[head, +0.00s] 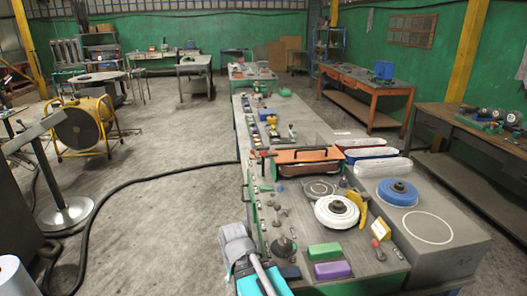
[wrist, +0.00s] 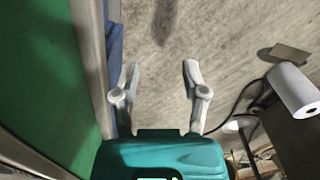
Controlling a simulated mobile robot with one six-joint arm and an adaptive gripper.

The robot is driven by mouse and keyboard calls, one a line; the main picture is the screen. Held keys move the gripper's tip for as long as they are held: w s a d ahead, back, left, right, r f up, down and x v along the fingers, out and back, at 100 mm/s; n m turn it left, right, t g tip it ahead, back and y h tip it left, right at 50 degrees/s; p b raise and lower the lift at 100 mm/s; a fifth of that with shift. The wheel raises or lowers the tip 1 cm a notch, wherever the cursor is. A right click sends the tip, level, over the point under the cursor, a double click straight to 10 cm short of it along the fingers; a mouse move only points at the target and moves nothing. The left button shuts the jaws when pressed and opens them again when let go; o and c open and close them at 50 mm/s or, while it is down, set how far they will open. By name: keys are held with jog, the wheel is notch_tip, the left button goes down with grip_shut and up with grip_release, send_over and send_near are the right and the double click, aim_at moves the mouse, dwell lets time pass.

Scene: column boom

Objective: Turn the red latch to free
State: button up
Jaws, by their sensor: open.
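A small red bar (head: 264,154), which looks like the red latch, sits at the left end of an orange-lidded box (head: 305,156) on the long bench. Its exact setting is too small to tell. In the wrist view my gripper (wrist: 160,68) is open and empty, with its two grey fingers spread above the concrete floor, beside a green panel (wrist: 45,85). The latch does not show in the wrist view. In the head view part of my arm shows at the bottom, near the bench's front left corner, well short of the latch.
A blue disc (head: 398,192) stands on a grey box at right. A black cable crosses open floor left.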

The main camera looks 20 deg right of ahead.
jog(key=shift+o, duration=2.2)
jog(key=shift+w+r, duration=0.1)
jog(key=shift+w, duration=0.15)
jog(key=n+t+h+p, duration=0.5)
jog(key=n+h+p, duration=0.85)
jog(key=n, duration=0.75)
send_near(260, 150)
jog(key=a+r, duration=0.1)
jog(key=r, duration=0.1)
jog(key=shift+s+a+f+y, duration=0.2)
jog(key=shift+a+f+y, duration=0.05)
jog(key=shift+y, duration=0.1)
jog(key=shift+d+f, duration=0.1)
jog(key=b+x, duration=0.5)
jog(key=x, duration=0.8)
jog(key=shift+d+f, duration=0.25)
jog(key=shift+s, duration=0.1)
jog(key=shift+c, duration=0.2)
